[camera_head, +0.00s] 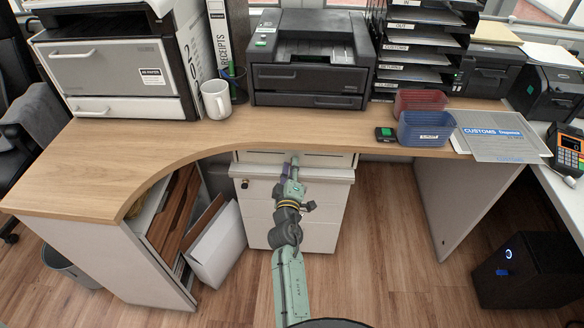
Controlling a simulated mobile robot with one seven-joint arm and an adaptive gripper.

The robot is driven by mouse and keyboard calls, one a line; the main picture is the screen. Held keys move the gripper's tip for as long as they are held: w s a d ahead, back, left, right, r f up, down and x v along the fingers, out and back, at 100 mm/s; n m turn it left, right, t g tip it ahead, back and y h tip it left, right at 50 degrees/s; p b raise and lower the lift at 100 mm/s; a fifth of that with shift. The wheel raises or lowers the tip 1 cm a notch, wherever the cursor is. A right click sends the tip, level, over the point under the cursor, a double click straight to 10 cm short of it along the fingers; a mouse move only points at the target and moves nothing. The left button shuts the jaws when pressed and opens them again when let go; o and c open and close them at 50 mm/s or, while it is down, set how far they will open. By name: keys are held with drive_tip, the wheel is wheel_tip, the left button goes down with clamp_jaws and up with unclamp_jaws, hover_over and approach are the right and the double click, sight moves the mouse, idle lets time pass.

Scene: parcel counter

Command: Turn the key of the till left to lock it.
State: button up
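A pale drawer front (328,160) sits under the counter's inner edge, above a white drawer cabinet (330,210); it looks like the till, but I cannot be sure. My gripper (294,162) is at the middle of this drawer front, just below the counter edge, pointing away from me. Its fingers are small and partly hidden by my own wrist, so I cannot tell whether they are open or shut. I see no key clearly; one at the gripper's tip would be hidden. A small dark fitting (245,184) shows at the cabinet's upper left.
The wooden counter (150,148) overhangs the drawer. A white box (218,245) leans left of the cabinet.

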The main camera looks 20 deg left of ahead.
drive_tip(key=v, duration=0.7)
drive_tip(key=shift+s, duration=0.3)
drive_tip(key=shift+d, duration=0.1)
idle(0.4)
